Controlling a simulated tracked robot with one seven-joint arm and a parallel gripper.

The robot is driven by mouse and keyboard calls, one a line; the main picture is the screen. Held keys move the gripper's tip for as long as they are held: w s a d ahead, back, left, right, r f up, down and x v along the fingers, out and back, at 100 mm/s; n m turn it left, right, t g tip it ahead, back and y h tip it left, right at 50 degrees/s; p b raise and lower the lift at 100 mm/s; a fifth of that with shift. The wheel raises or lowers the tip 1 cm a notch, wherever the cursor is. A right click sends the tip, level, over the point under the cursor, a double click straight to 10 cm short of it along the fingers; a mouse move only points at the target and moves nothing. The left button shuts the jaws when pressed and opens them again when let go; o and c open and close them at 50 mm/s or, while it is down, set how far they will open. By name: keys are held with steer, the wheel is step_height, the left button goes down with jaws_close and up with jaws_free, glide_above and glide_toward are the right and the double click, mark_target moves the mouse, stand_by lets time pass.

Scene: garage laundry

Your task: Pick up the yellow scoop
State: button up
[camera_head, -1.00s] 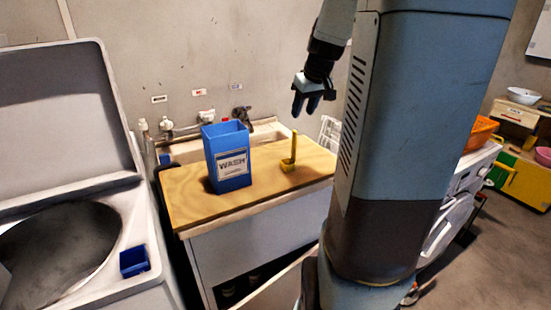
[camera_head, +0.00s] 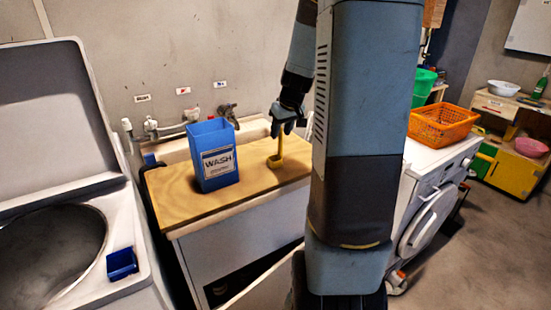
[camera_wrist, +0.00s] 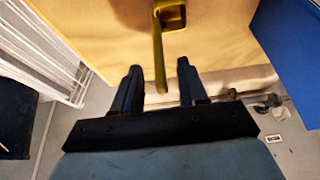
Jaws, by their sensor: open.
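The yellow scoop (camera_head: 276,158) stands on the wooden counter top (camera_head: 240,190), its cup on the wood and its handle pointing up. My gripper (camera_head: 282,128) is right above it, near the top of the handle. In the wrist view, my gripper (camera_wrist: 158,72) is open and its two dark fingers stand either side of the yellow handle (camera_wrist: 159,70). The scoop's cup (camera_wrist: 172,15) shows at the top of that view. I cannot tell whether a finger touches the handle.
A blue box marked WASH (camera_head: 217,160) stands on the counter to the scoop's left. Behind are a sink and tap (camera_head: 228,113). An orange basket (camera_head: 445,125) sits on a white machine at right.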

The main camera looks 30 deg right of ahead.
mark_target(279, 136)
steer(key=shift+x, duration=1.5)
steer(key=shift+c, duration=0.4)
jaws_close()
